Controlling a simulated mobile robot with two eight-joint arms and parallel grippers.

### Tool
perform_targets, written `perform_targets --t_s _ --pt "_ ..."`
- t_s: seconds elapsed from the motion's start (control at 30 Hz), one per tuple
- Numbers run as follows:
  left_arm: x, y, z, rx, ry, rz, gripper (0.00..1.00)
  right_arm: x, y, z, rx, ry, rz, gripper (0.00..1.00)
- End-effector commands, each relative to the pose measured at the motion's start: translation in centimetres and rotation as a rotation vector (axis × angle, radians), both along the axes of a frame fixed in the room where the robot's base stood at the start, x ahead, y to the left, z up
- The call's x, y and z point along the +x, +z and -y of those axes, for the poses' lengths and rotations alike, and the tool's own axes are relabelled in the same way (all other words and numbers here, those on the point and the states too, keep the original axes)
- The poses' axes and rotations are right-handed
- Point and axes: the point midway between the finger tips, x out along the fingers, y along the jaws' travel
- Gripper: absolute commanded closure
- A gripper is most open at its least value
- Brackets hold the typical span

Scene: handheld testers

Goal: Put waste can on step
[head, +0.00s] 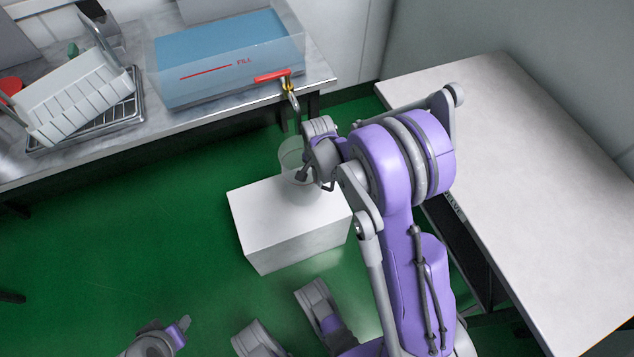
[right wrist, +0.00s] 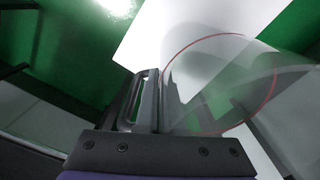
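The waste can (head: 290,152) is a clear, see-through can at the back part of the white step (head: 280,217), partly hidden by my right arm. I cannot tell whether its base touches the step. My right gripper (head: 304,174) is at the can's right side and looks shut on its thin wall. In the right wrist view, the fingers (right wrist: 147,100) are close together at the left edge of the can (right wrist: 222,90), whose round rim has a red line. My left gripper (head: 172,338) is low in the head view, away from the can; its opening is unclear.
A white-topped table (head: 530,190) stands at right. The green floor (head: 130,250) left of the step is clear.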

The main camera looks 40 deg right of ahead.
Motion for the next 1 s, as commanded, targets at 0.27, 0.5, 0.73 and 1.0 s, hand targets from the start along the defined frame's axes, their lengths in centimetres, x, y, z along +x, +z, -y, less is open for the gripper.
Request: perform_targets --t_s 0.27,0.5,0.73,1.0 --pt "0.3 -1.5 0.0 0.0 0.0 -0.003 0.55 0.7 -3.5 0.2 0.0 0.0 0.0 1.0" --pt "0.2 -1.4 0.0 0.0 0.0 -0.003 0.55 0.6 -3.5 0.1 0.0 0.0 0.0 1.0" --pt "0.3 -1.6 0.0 0.0 0.0 -0.003 0.55 0.6 -3.8 0.2 0.0 0.0 0.0 0.79" --pt "0.3 -1.6 0.0 0.0 0.0 -0.003 0.55 0.6 -3.8 0.2 0.0 0.0 0.0 0.66"
